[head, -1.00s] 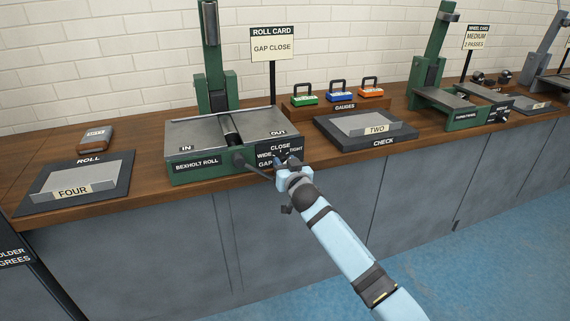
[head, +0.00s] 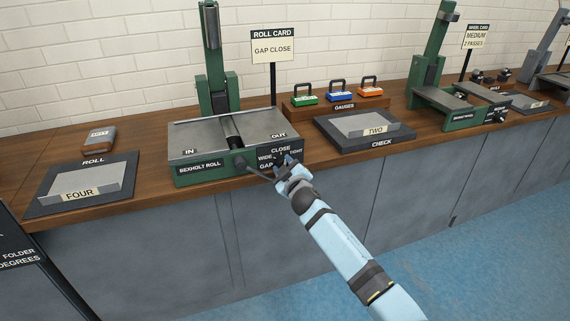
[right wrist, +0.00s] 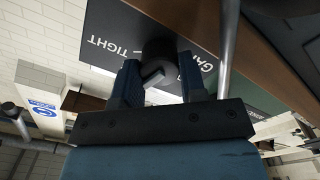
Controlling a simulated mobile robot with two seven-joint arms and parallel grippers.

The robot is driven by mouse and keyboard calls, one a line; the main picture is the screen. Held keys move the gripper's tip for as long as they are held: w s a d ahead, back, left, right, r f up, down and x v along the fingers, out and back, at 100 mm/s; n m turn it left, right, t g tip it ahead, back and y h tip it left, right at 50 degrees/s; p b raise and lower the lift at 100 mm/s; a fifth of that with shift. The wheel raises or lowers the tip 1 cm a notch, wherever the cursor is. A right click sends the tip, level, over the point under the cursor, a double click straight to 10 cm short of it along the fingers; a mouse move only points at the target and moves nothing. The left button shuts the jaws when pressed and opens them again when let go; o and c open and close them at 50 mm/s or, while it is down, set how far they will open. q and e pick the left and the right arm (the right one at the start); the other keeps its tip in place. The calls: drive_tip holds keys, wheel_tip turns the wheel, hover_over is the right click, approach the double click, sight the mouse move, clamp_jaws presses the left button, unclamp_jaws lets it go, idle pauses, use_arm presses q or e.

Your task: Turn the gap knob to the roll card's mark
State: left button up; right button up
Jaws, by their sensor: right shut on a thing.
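The roll card (head: 273,48) stands behind the green Bexholt roll machine (head: 203,172) and reads GAP CLOSE. The gap dial plate (head: 266,155) on the machine's front shows CLOSE at the top, WIDE at left and TIGHT at right. My right gripper (head: 284,166) is at that plate in the head view and covers most of the knob. In the right wrist view the dark round gap knob (right wrist: 158,50) sits between the fingers of my right gripper (right wrist: 158,82), which is shut on it. The knob's pointer direction against the marks cannot be told. My left gripper is not in view.
A crank handle (head: 243,163) sticks out just left of the dial. Gauges (head: 338,96) stand behind the check tray (head: 333,136) to the right. The roll tray (head: 48,205) marked FOUR lies at left. The counter's front is clear.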

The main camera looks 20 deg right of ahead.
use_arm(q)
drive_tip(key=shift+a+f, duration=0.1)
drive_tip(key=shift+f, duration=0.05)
use_arm(e)
drive_tip(key=shift+n, duration=1.1)
drive_tip(key=o, duration=0.9)
use_arm(q)
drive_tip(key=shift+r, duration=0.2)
drive_tip(key=p, duration=0.2)
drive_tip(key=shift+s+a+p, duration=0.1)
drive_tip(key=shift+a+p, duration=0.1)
drive_tip(key=shift+p, duration=0.1)
use_arm(e)
drive_tip(key=s, duration=1.3)
drive_tip(key=shift+s+d, duration=0.25)
drive_tip(key=shift+s, duration=0.15)
